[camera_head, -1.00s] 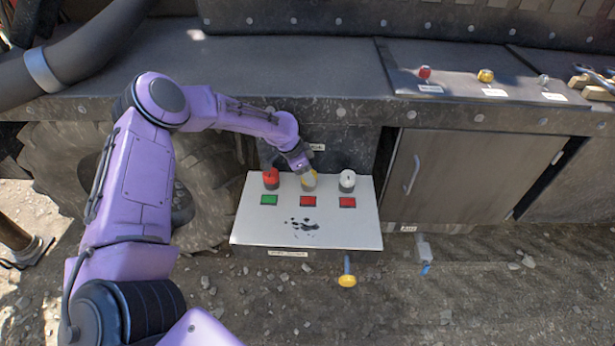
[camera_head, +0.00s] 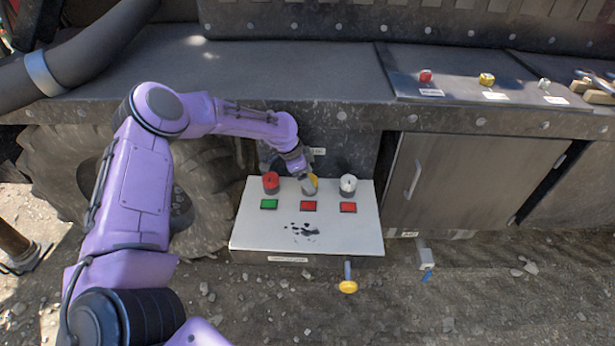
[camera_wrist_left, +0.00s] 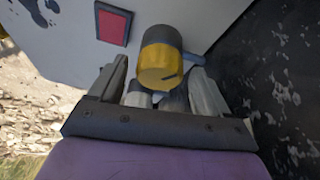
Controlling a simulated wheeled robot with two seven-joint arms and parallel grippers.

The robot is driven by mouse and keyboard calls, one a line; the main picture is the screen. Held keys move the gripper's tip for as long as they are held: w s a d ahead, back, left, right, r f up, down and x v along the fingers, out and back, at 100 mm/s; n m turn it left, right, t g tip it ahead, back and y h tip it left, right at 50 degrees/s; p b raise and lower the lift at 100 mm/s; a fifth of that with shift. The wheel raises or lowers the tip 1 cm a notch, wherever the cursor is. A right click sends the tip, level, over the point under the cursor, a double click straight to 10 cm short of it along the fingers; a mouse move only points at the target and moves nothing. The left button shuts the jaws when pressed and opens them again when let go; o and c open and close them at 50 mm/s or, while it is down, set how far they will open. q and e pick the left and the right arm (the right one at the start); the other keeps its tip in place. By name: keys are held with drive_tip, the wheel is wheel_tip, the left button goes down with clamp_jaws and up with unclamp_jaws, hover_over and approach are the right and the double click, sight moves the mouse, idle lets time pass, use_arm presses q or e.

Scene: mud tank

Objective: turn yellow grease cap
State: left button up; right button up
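The yellow grease cap (camera_head: 313,182) is the middle one of three caps on the white-topped box, between a red cap (camera_head: 271,180) and a white cap (camera_head: 348,183). My left gripper (camera_head: 303,172) is at the yellow cap from behind and partly hides it. In the left wrist view the yellow cap (camera_wrist_left: 159,66) on its dark grey base lies between the two fingers of my left gripper (camera_wrist_left: 158,82). The fingers are apart, with gaps visible beside the cap; contact cannot be made out. My right gripper is not in view.
The white box top (camera_head: 250,238) carries a green button (camera_head: 269,204), two red buttons (camera_head: 308,206) and a dark stain. A yellow knob (camera_head: 348,287) sticks out below its front edge. A dark panel stands close behind the caps. A metal cabinet (camera_head: 470,180) is at the right.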

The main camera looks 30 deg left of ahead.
use_arm(q)
drive_tip(key=v, duration=1)
drive_tip(key=shift+r+b, duration=0.3)
drive_tip(key=shift+b, duration=0.15)
drive_tip(key=shift+s, duration=0.1)
